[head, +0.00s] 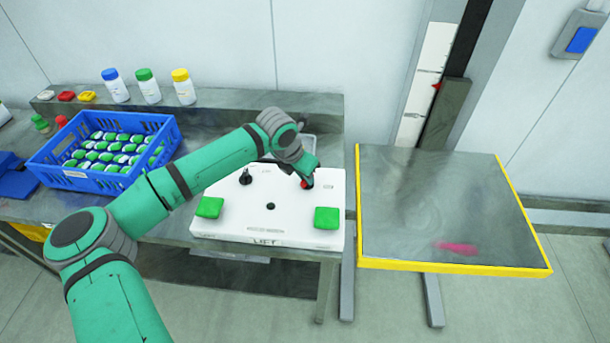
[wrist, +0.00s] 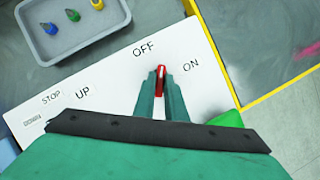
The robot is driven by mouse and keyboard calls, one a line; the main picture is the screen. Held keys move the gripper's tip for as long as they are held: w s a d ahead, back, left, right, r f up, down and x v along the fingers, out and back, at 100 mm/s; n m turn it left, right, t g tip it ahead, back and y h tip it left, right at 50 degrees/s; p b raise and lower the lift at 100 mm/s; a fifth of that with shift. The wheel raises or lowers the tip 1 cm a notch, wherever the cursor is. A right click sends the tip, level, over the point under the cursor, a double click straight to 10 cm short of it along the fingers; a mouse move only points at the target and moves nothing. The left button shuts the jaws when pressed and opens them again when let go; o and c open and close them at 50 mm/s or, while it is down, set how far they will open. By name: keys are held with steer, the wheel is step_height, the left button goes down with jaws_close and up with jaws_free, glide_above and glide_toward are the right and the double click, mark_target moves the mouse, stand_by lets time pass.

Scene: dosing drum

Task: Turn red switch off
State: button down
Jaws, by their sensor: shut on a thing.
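The red switch (head: 307,184) sits at the right back of a white control panel (head: 282,222). In the wrist view the red switch (wrist: 160,76) shows between my fingertips, with its tip pointing up the picture, between the OFF label to its upper left and the ON label to its right. My gripper (wrist: 160,90) is shut on the switch, and its fingers hide the lower part of it. In the head view my gripper (head: 307,180) reaches down onto the switch from the upper left.
The panel has a black switch (head: 245,177), a left green button (head: 209,208) and a right green button (head: 327,218). A grey tray (wrist: 75,25) with small coloured items lies behind it. A blue crate (head: 100,180) stands left. A yellow-edged platform (head: 440,205) stands right.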

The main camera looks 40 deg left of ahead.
steer(key=n+y, duration=0.1)
steer(key=n, duration=0.2)
steer(key=n+y, duration=0.1)
steer(key=n, duration=0.2)
steer(key=shift+d+n+g+y, duration=0.2)
steer(key=shift+n+g+y, duration=0.1)
steer(key=shift+n, duration=0.1)
stand_by(0.4)
steer(key=c, duration=1.8)
jaws_free()
steer(key=shift+r, duration=0.1)
steer(key=v, duration=1)
steer(key=shift+r, duration=0.3)
steer(key=shift+d, duration=0.1)
